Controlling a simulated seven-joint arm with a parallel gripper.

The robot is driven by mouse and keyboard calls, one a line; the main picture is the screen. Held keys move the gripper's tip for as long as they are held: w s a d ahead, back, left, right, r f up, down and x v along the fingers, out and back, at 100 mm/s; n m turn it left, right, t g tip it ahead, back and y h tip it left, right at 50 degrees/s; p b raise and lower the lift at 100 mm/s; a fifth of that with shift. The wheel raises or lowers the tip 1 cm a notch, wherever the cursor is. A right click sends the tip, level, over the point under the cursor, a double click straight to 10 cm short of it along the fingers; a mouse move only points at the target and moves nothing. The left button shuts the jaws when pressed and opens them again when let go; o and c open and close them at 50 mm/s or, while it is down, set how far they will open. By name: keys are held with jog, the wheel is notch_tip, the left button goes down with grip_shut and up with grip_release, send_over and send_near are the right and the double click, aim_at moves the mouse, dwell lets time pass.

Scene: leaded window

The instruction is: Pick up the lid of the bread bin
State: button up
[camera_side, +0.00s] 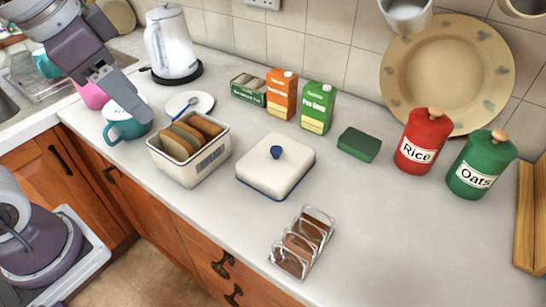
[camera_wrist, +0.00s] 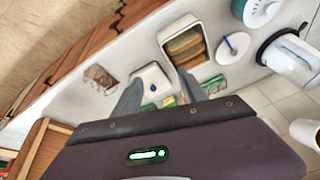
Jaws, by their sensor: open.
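The bread bin lid (camera_side: 275,174) is a cream square slab with a dark blue rim and a blue knob (camera_side: 278,152) on top. It lies flat on the counter, knob up, right of the open bread bin (camera_side: 207,167), which holds several bread slices. My gripper (camera_side: 140,112) is open and empty at the upper left in the side view, above the teal cup and well left of the lid. In the wrist view the lid (camera_wrist: 152,80) shows between and beyond my two fingers (camera_wrist: 160,84), with the bin (camera_wrist: 166,36) above it.
A toast rack (camera_side: 303,243) stands in front of the lid. Cartons (camera_side: 317,106) stand behind it, and a green sponge (camera_side: 359,145) lies to its right. A teal cup (camera_side: 124,132), saucer (camera_side: 203,104) and kettle (camera_side: 172,45) are at left. Rice (camera_side: 423,142) and oats canisters (camera_side: 480,165) stand at right.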

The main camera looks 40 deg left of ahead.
jog(key=w+d+f+m+g, duration=0.2)
jog(key=w+d+m, duration=0.25)
jog(key=w, duration=0.65)
jog(key=m+g, duration=0.2)
jog(key=m, duration=0.4)
send_over(276, 148)
notch_tip(276, 148, down, 11)
jog(key=shift+s+r, duration=0.1)
jog(key=shift+m, duration=0.25)
notch_tip(276, 148, down, 8)
jog(key=shift+d+r, duration=0.1)
jog(key=shift+r, duration=0.05)
grip_shut()
